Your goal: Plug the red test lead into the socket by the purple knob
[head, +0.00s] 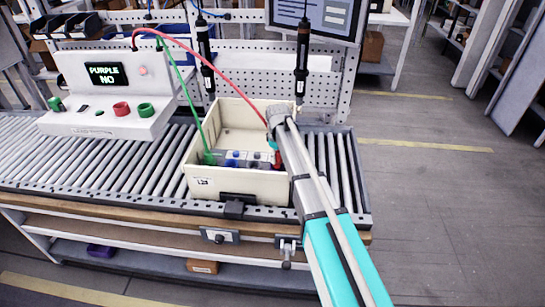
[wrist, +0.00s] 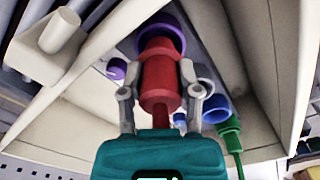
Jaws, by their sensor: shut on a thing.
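My gripper (wrist: 158,88) is shut on the red plug (wrist: 160,75) of the red test lead (head: 215,65). The plug's front end lines up with a purple ring socket (wrist: 166,22); I cannot tell how deep it sits. A purple knob (wrist: 116,69) is just left of the plug in the wrist view. In the head view my gripper (head: 276,146) reaches into the right side of the cream bin (head: 240,187), with the red plug (head: 277,161) partly hidden. The tester display (head: 105,74) reads "PURPLE NO".
A green plug (wrist: 230,135) sits at the row's other end, its green lead (head: 184,82) running to the tester. Blue (wrist: 216,109) and white parts lie between. The bin walls are close around my gripper. Two screwdrivers (head: 206,58) (head: 302,60) hang behind the bin.

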